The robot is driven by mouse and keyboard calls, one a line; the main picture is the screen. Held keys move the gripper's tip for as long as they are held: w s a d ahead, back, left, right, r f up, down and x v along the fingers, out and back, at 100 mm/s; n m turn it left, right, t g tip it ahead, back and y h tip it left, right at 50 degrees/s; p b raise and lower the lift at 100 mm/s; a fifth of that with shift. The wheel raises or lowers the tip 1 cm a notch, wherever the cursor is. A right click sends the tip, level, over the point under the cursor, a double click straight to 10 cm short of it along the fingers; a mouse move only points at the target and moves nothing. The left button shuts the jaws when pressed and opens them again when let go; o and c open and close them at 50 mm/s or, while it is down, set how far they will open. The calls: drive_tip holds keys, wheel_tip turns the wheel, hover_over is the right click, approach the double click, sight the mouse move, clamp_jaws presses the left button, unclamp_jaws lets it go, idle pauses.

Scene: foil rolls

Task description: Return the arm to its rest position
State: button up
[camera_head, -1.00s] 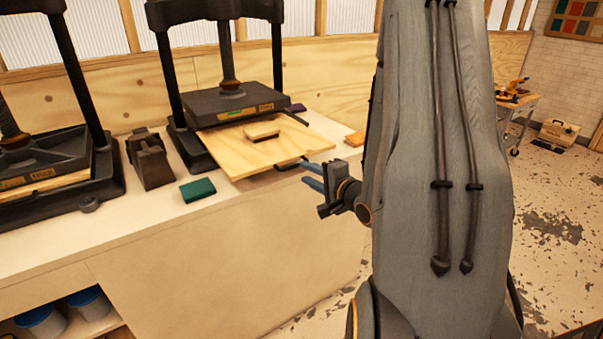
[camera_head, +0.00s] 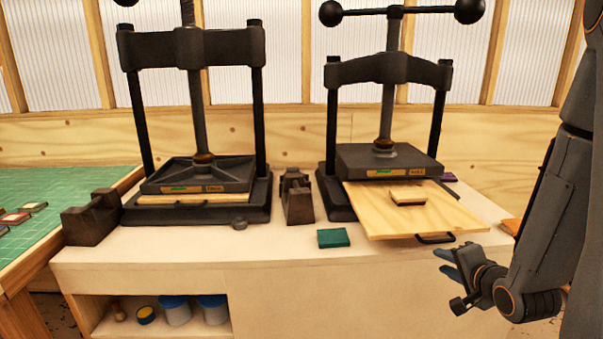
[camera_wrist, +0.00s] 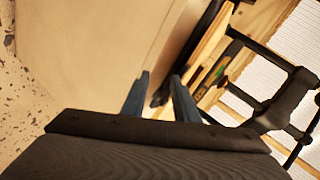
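My gripper (camera_head: 446,264) is at the right in the head view, in front of the bench's front edge and a little below the handle of a wooden board. Its two blue fingers are apart with nothing between them. The fingers also show in the wrist view (camera_wrist: 158,96), spread, with the bench front and the board's edge beyond. My arm (camera_head: 550,225) rises along the right edge of the head view.
The wooden board (camera_head: 385,222) juts from the right press (camera_head: 388,160) and carries a small wooden block (camera_head: 408,198). A second press (camera_head: 200,175) stands left. A green block (camera_head: 333,238) lies on the bench (camera_head: 280,262). A green mat (camera_head: 60,190) is far left.

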drive_tip(key=s+a+r+n+g, duration=0.1)
drive_tip(key=s+a+n+g, duration=1)
drive_tip(key=s+a+n, duration=0.3)
drive_tip(key=s+a, duration=0.3)
drive_tip(key=a, duration=0.1)
drive_tip(key=shift+a+g, duration=0.3)
drive_tip(key=shift+w+d, duration=0.1)
drive_tip(key=shift+d, duration=0.05)
